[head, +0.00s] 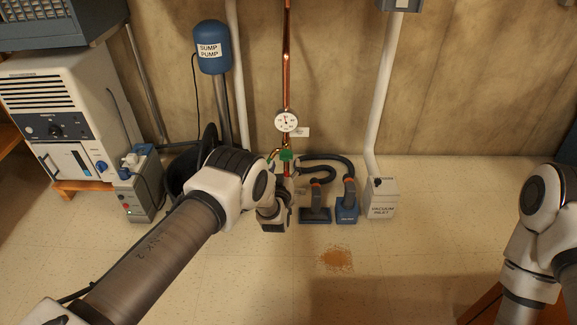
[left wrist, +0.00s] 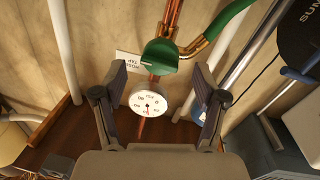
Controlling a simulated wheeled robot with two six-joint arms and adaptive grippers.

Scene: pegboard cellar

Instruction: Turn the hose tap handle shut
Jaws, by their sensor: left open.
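The hose tap has a green handle (left wrist: 160,57) on a copper pipe at the wall. In the left wrist view it lies ahead, between and slightly beyond my open left fingers (left wrist: 159,72), which appear empty. A small white tag (left wrist: 130,63) reading HOSE TAP is beside it. A green hose (left wrist: 228,24) leads off from a brass fitting next to the handle. In the head view the handle (head: 286,155) shows just above my left wrist, which hides the lower pipe and most of the gripper. My right arm shows at the right edge, its gripper out of frame.
A round white gauge (head: 286,121) is on the copper pipe above the tap. Vacuum heads (head: 346,205) and a vacuum inlet box (head: 381,198) stand right. The floor in front is mostly clear, with brown debris (head: 336,259).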

